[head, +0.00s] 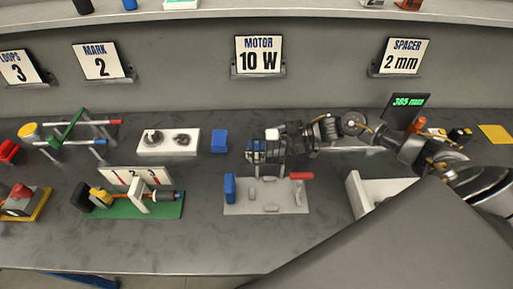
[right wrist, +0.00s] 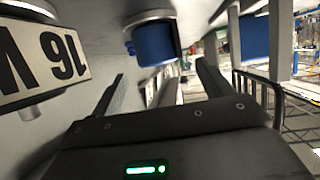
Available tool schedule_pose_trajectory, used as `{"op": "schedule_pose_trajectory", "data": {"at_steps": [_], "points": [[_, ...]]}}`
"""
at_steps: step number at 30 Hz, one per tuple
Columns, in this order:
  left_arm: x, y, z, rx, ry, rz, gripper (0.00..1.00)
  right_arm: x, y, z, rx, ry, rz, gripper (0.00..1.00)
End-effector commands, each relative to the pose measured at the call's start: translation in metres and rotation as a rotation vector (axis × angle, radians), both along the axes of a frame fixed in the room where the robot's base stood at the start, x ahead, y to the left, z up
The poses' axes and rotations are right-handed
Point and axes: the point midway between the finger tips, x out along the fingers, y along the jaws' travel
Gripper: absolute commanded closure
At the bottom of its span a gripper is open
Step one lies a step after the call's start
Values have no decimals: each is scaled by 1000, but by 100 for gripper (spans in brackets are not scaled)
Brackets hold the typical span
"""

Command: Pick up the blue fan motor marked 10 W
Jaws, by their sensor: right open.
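A blue block-like motor (head: 219,140) stands on the bench left of my right gripper (head: 266,152). Another blue piece (head: 250,147) is partly hidden by that gripper. No 10 W mark is legible on either. In the right wrist view the right gripper (right wrist: 160,85) is open, its two dark fingers apart. A blue motor (right wrist: 155,43) with a grey end appears beyond the gap, not visibly gripped. A white plate (right wrist: 45,58) at left reads 16 W upside down. My left gripper is out of view.
A grey fixture plate (head: 265,207) with an upright blue block (head: 229,188) and a red handle (head: 301,176) lies in front. A white tray (head: 168,142) holds dark parts at left. A white box (head: 372,190) stands right.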

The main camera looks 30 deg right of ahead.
Motion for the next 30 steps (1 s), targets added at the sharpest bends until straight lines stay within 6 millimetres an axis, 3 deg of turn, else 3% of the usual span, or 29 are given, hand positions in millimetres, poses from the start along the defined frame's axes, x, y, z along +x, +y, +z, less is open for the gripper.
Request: {"op": "schedule_pose_trajectory", "data": {"at_steps": [4,13,22,30], "points": [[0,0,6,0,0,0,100,11,16,-6,2,-1,-1,21],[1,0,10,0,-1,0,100,17,26,-9,2,-1,-1,21],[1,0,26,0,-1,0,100,39,58,-22,1,-1,-1,21],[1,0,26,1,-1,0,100,42,62,-26,-1,-1,-1,21]]}}
